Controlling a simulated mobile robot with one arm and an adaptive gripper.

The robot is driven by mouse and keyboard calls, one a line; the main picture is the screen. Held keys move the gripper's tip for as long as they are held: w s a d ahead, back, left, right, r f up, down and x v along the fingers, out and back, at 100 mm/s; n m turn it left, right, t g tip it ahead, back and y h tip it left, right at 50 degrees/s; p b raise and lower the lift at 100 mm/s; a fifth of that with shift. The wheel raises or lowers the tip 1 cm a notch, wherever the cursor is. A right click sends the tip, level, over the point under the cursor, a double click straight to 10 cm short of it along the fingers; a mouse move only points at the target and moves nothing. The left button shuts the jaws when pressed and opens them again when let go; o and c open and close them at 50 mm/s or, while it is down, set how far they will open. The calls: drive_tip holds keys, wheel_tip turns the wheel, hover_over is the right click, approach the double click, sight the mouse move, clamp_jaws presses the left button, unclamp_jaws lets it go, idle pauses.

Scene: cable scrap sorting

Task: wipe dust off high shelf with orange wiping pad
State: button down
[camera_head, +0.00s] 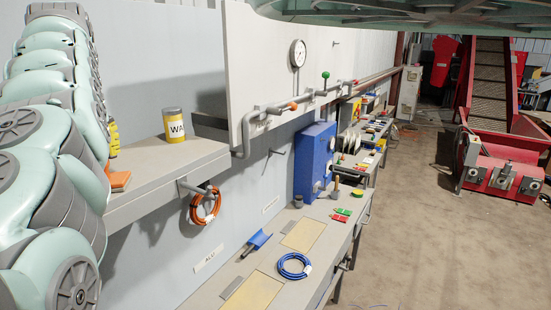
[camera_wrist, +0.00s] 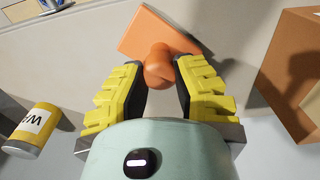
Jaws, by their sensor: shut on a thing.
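My gripper (camera_wrist: 158,66) has its yellow ridged fingers closed on the round knob of the orange wiping pad (camera_wrist: 150,34). The pad also shows in the head view (camera_head: 119,181), low at the left end of the high grey shelf (camera_head: 165,163). It is at about the height of the shelf top; I cannot tell whether it touches the surface. In the head view my arm covers the far left of the shelf and most of the gripper. I cannot make out any dust on the shelf.
A yellow and grey can (camera_head: 174,125) marked "WA" stands at the back of the shelf. A brown box (camera_wrist: 288,65) is at the right in the wrist view. An orange cable coil (camera_head: 205,206) hangs from a peg under the shelf. The shelf between pad and can looks clear.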

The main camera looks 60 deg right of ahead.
drive_tip(key=shift+s+a+r+p, duration=0.1)
drive_tip(key=shift+s+a+p, duration=0.1)
drive_tip(key=shift+a+p, duration=0.4)
drive_tip(key=shift+a, duration=2.3)
drive_tip(key=shift+a+p, duration=0.45)
drive_tip(key=shift+a, duration=1.15)
drive_tip(key=shift+w+a+r+p, duration=0.1)
drive_tip(key=shift+w+p, duration=0.6)
drive_tip(key=shift+p, duration=0.35)
drive_tip(key=shift+w+f+p, duration=0.2)
drive_tip(key=shift+w+p, duration=0.4)
drive_tip(key=shift+w+d+f+b, duration=0.1)
drive_tip(key=shift+d+f+b, duration=0.15)
drive_tip(key=shift+d+b, duration=0.25)
drive_tip(key=shift+d+r, duration=0.15)
drive_tip(key=shift+d, duration=0.7)
drive_tip(key=shift+d+r, duration=0.1)
drive_tip(key=shift+d, duration=0.75)
drive_tip(key=shift+d+r+p, duration=0.15)
drive_tip(key=shift+d+p, duration=0.2)
drive_tip(key=shift+p, duration=0.2)
drive_tip(key=shift+d+p, duration=0.3)
drive_tip(key=shift+d, duration=0.25)
drive_tip(key=d+p, duration=0.2)
drive_tip(key=p, duration=0.1)
drive_tip(key=shift+w, duration=0.2)
drive_tip(key=shift+s+d+p, duration=0.1)
drive_tip(key=shift+d+p, duration=0.4)
drive_tip(key=shift+p, duration=0.4)
drive_tip(key=shift+f, duration=0.35)
